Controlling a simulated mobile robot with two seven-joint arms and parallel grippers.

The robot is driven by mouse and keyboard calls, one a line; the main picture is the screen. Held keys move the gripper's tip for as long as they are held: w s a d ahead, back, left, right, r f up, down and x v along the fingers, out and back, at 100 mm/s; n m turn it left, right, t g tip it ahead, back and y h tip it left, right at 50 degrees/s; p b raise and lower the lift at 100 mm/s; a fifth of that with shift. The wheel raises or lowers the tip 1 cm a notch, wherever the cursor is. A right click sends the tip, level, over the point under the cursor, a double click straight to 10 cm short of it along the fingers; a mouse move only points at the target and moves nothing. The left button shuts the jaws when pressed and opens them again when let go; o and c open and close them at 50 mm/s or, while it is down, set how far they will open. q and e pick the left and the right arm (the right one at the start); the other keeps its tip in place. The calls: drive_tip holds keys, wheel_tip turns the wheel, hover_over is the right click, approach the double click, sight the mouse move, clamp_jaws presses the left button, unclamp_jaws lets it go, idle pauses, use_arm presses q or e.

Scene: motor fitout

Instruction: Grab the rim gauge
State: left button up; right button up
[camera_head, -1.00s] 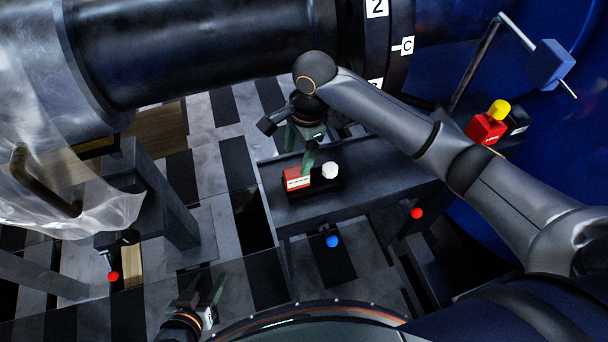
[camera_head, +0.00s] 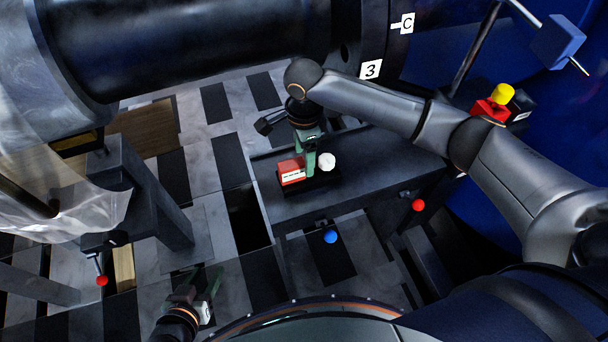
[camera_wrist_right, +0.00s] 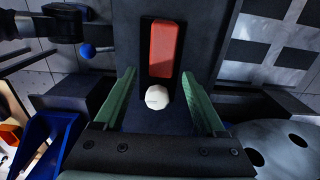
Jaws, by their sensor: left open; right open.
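A small unit with a red block (camera_head: 291,171) and a white round knob (camera_head: 327,161) sits in a dark holder on the grey bench; I take it to be the rim gauge, though no label confirms this. My right gripper (camera_head: 309,158) is open, pointing down just over it. In the right wrist view, the green fingers (camera_wrist_right: 170,105) stand apart on either side of the white knob (camera_wrist_right: 158,97), with the red block (camera_wrist_right: 162,48) beyond. No contact shows. My left gripper (camera_head: 212,290) is open and empty at the bottom, away from the bench.
A second red block with a yellow knob (camera_head: 502,94) stands at the right. A big dark cylinder (camera_head: 190,45) spans the top. The grey bench (camera_head: 385,165) has free room right of the unit. Blue (camera_head: 330,237) and red (camera_head: 418,205) balls show at its front.

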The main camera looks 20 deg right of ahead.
wheel_tip(320, 180, down, 2)
drive_tip(key=shift+f, duration=0.25)
clamp_jaws()
idle(0.5)
idle(0.7)
drive_tip(key=shift+w+r, duration=0.1)
